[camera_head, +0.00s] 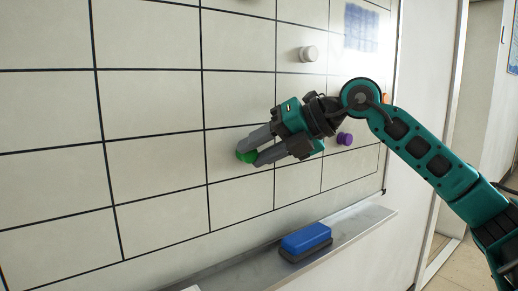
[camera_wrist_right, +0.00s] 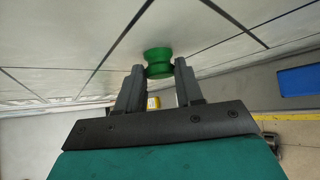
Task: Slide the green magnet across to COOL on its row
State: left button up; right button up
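The green magnet (camera_head: 246,156) sits on the white gridded board (camera_head: 155,165), in a cell left of the purple magnet. My right gripper (camera_head: 248,155) reaches it from the right, with one finger above and one below. In the right wrist view the green magnet (camera_wrist_right: 159,57) stands between the two fingertips (camera_wrist_right: 160,70), which meet its sides, and its wider end is toward the board. The fingers hide part of it in the head view. No COOL label is readable. My left gripper is not in view.
A purple magnet (camera_head: 344,139) is right of the gripper, close to my arm. A white magnet (camera_head: 308,54) is higher up. A blue eraser (camera_head: 306,239) lies on the ledge (camera_head: 352,227) below. The board left of the green magnet is clear.

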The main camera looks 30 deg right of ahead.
jog(key=o, duration=0.5)
jog(key=shift+c, duration=0.2)
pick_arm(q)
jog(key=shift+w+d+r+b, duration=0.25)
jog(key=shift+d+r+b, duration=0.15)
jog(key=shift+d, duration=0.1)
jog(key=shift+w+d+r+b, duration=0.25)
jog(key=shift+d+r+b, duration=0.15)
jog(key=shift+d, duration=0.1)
pick_arm(e)
jog(key=v, duration=1.2)
jog(key=shift+s+d+r, duration=0.2)
jog(key=shift+s+d, duration=0.05)
